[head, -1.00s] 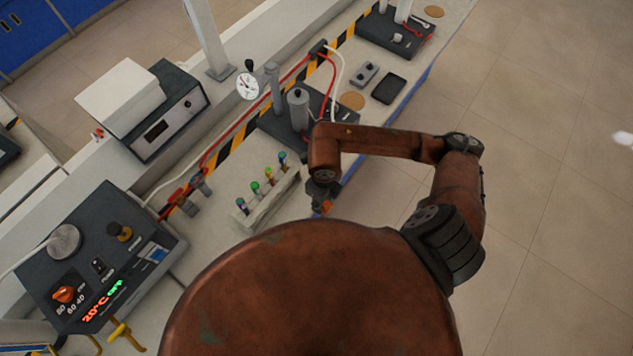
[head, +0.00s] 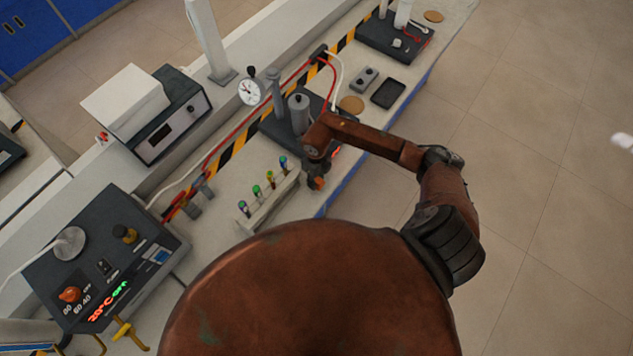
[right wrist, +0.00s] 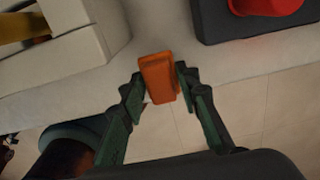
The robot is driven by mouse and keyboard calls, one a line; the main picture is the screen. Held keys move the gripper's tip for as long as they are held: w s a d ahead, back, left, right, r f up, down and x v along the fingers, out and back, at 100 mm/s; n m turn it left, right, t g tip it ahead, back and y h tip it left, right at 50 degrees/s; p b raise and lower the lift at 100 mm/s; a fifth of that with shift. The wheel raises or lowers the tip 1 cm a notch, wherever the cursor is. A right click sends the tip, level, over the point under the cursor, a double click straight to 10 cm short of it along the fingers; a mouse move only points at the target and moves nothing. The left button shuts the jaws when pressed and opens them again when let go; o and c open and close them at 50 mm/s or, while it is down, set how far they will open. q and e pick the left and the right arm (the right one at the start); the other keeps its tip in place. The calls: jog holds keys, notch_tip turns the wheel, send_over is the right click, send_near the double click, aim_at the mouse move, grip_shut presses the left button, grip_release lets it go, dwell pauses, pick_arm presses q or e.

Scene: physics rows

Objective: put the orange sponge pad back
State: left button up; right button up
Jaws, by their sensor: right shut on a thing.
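The orange sponge pad (right wrist: 158,78) is between the two green fingers of my right gripper (right wrist: 160,88) in the right wrist view. The fingers are shut on its sides. In the head view the pad (head: 317,183) is a small orange patch under my right gripper (head: 317,178), near the bench's front edge. Behind and left of it stands a white rack (head: 268,205) with several colour-capped vials. My left gripper is not in view. Whether the pad touches the bench cannot be told.
A dark stand with a grey cylinder (head: 299,112) is just behind my right gripper. A black tray (head: 388,93), a tan disc (head: 351,104) and a small grey box (head: 365,77) lie farther along. A control unit (head: 100,260) stands at left. Floor lies beyond the bench's front edge.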

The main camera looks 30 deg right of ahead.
notch_tip(320, 180, down, 2)
jog(key=shift+s+a+f+p, duration=0.1)
jog(key=shift+p, duration=0.2)
jog(key=shift+f, duration=0.15)
jog(key=shift+f, duration=0.2)
jog(key=o, duration=1)
jog(key=shift+r, duration=0.1)
jog(key=shift+r, duration=0.1)
jog(key=shift+r, duration=0.35)
notch_tip(320, 180, up, 11)
jog(key=shift+r+b, duration=0.2)
jog(key=shift+b, duration=0.75)
